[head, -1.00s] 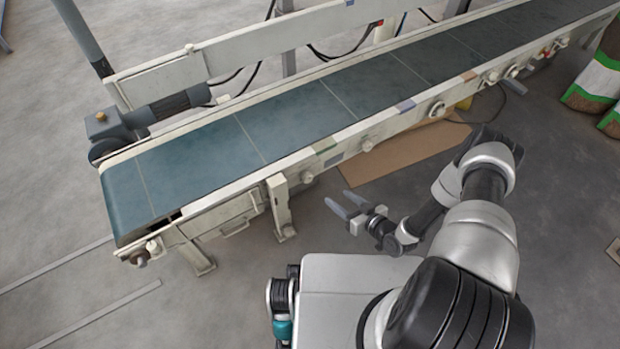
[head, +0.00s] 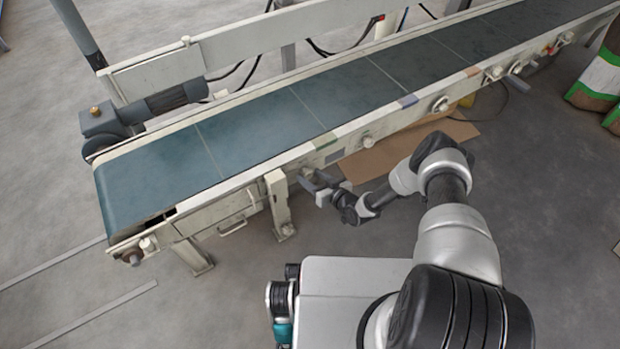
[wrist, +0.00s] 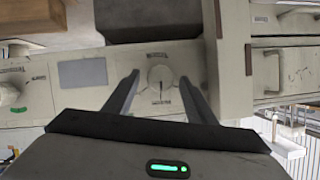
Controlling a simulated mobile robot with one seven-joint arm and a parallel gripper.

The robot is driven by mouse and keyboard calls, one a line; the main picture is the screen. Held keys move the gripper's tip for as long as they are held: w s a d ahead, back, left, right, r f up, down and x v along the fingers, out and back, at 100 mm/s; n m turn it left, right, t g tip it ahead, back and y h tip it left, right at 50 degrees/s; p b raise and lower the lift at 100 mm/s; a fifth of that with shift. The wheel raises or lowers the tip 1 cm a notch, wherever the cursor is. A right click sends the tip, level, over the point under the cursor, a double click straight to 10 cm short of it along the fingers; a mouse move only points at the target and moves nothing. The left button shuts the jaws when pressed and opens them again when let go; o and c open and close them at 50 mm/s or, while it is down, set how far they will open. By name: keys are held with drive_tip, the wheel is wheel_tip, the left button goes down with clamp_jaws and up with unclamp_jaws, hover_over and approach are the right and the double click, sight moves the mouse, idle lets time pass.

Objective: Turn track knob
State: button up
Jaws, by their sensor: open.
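A round pale knob (wrist: 160,74) with a dark pointer line is on the conveyor's side panel, in the middle of the wrist view. Small labels sit above and below it, too small to read. My gripper (wrist: 160,82) is open, with one finger on each side of the knob. I cannot tell whether the fingers touch it. In the head view my gripper (head: 311,184) is at the conveyor's near side, right of the support leg, and largely hides the knob there.
The conveyor's green belt (head: 262,125) runs above the panel. Another round knob (wrist: 9,95) is at the left of the wrist view. The conveyor leg (head: 279,205) stands close left of my gripper. Cardboard (head: 405,148) lies on the floor; sacks (head: 600,80) stand far right.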

drive_tip(key=shift+w+a+f, duration=0.2)
drive_tip(key=shift+w+a, duration=0.15)
drive_tip(key=shift+w, duration=0.1)
drive_tip(key=c, duration=1)
drive_tip(key=shift+c, duration=0.2)
drive_tip(key=shift+n, duration=0.3)
drive_tip(key=shift+s+a+r+n+h+p, duration=0.1)
drive_tip(key=shift+a+n+h+p, duration=0.05)
drive_tip(key=shift+n+h+p, duration=0.2)
drive_tip(key=shift+n+t+h+p, duration=0.35)
drive_tip(key=shift+n+t+h, duration=0.4)
drive_tip(key=shift+n, duration=0.6)
